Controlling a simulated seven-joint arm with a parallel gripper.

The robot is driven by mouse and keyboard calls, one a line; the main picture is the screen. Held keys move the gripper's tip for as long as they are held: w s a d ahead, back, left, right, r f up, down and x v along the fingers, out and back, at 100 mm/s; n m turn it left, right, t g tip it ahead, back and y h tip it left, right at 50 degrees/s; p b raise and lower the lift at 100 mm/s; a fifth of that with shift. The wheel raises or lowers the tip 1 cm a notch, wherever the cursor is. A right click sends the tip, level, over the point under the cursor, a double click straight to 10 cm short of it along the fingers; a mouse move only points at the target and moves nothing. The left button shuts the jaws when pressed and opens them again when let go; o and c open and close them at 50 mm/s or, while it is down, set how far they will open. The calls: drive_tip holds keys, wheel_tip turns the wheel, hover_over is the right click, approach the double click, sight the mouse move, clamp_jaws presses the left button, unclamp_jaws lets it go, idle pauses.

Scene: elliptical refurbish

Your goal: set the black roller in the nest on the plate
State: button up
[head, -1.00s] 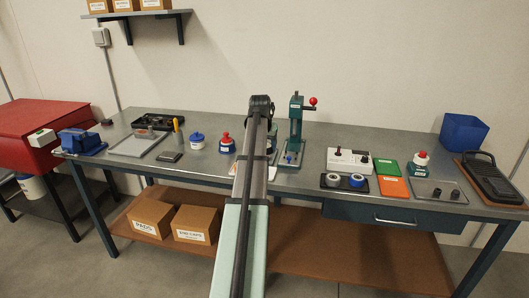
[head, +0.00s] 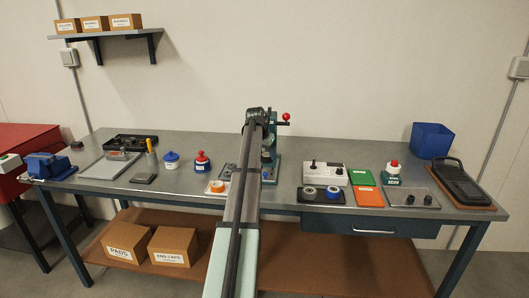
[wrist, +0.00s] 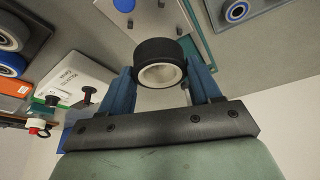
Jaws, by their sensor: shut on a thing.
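The black roller (wrist: 157,50) has a white core and shows in the wrist view between the blue fingers of my gripper (wrist: 160,64). The gripper is shut on it, with a finger on either side. In the head view my own arm hides the gripper and the roller. A grey plate (wrist: 182,24) lies beyond the roller in the wrist view, and the roller covers part of it. I cannot make out which plate has the nest, or the gap below the roller.
The green press (head: 277,145) stands partly behind my arm. An orange-ringed wheel (head: 216,187) and a red-topped bottle (head: 203,162) are left of my arm.

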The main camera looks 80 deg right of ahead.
sight(266, 161)
drive_tip(key=shift+f, duration=2.2)
drive_tip(key=shift+f, duration=0.55)
drive_tip(key=o, duration=0.8)
drive_tip(key=shift+v, duration=5.45)
